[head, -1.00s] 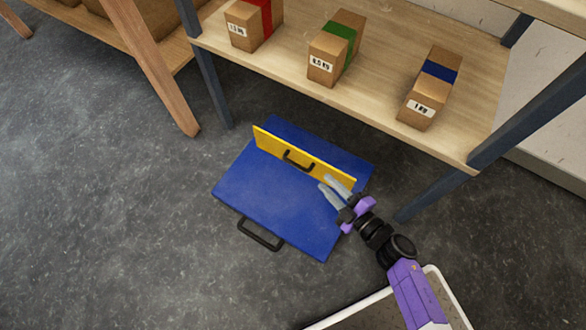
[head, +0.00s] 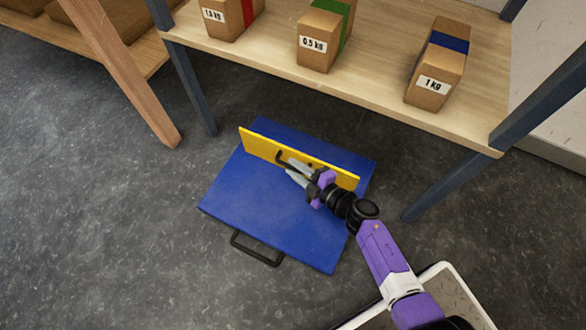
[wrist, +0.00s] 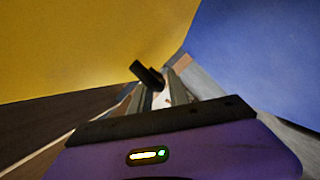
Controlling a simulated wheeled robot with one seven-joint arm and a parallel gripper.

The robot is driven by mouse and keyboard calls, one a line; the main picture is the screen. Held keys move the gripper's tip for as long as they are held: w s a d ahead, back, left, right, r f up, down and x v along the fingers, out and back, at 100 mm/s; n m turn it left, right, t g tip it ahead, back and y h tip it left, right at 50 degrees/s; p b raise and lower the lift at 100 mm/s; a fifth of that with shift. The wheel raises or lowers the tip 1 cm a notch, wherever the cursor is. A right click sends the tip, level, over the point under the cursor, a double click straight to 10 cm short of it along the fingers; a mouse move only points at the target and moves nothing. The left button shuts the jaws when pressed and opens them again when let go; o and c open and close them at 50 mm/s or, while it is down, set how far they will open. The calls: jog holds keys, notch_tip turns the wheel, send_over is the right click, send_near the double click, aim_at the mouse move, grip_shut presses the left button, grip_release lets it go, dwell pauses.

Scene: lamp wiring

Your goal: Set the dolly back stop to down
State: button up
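The yellow back stop (head: 258,143) stands up from the blue dolly deck (head: 255,205). A black handle (head: 280,157) is on its front face, partly hidden by my gripper. My gripper (head: 289,167) is at this handle, its two pale fingers apart. In the wrist view, the yellow back stop (wrist: 80,40) fills the upper left and the blue deck (wrist: 255,60) the right. The dark handle end (wrist: 148,75) shows by the fingertips, seemingly between the fingers (wrist: 158,95). I cannot tell whether they touch it.
A second black handle (head: 256,250) sticks out from the dolly's front edge. A wooden shelf (head: 385,105) with several labelled boxes stands behind, its dark legs close to the deck. A wooden post (head: 125,75) is at the left. The grey floor (head: 100,240) is clear left of the dolly.

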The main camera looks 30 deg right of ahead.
jog(key=shift+w+a+f, duration=0.1)
jog(key=shift+w+a, duration=0.05)
jog(key=shift+w, duration=0.3)
jog(key=shift+c, duration=0.4)
grip_shut()
jog(key=shift+s, duration=0.1)
dwell(0.6)
